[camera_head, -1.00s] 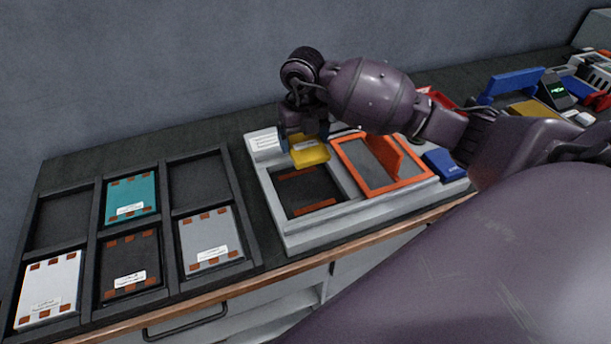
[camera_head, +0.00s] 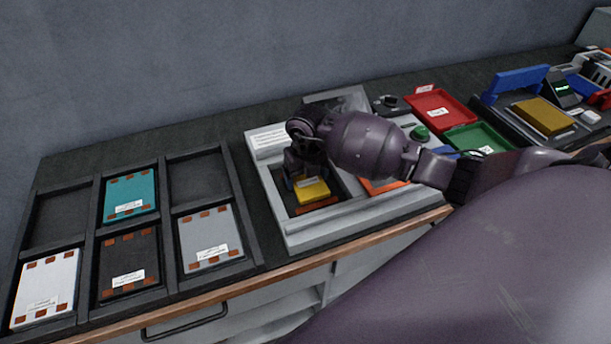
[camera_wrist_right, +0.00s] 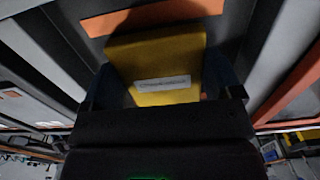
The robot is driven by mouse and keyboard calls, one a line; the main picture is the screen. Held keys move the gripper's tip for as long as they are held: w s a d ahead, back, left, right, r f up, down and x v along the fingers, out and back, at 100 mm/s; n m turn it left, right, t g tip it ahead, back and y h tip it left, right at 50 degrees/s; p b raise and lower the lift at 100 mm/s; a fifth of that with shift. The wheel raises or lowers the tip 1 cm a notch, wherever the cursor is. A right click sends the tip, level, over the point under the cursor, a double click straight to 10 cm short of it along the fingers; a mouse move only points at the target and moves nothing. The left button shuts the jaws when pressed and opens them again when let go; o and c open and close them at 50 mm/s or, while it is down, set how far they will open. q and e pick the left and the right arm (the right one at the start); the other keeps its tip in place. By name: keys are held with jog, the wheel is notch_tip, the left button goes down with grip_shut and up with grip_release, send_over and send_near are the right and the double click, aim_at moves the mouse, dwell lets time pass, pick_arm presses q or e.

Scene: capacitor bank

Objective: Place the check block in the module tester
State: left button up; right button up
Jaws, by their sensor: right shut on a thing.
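The check block is a yellow block with a white label (camera_head: 311,189). It is over the dark recess with orange strips in the grey module tester (camera_head: 300,241). My right gripper (camera_head: 303,184) is shut on the block, coming from above and behind. In the right wrist view the yellow block (camera_wrist_right: 157,68) sits between the two fingers, with an orange strip (camera_wrist_right: 150,17) of the recess beyond it. I cannot tell whether the block touches the recess floor. The tester's orange frame (camera_head: 385,186) is mostly hidden behind my right arm. My left gripper is not in view.
A black rack (camera_head: 90,228) on the left holds white, teal, dark and grey modules. Red (camera_head: 440,110) and green (camera_head: 478,138) trays lie to the right. Another yellow block (camera_head: 543,116) sits in a dark fixture at the far right. A wall is behind the bench.

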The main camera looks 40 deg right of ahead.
jog(key=shift+f, duration=0.1)
jog(key=o, duration=0.7)
jog(key=shift+f, duration=0.1)
jog(key=shift+o, duration=1.2)
jog(key=shift+r, duration=0.35)
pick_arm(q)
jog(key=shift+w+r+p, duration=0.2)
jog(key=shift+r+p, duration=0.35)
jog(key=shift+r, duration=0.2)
pick_arm(e)
notch_tip(320, 180, up, 12)
jog(key=shift+f, duration=0.15)
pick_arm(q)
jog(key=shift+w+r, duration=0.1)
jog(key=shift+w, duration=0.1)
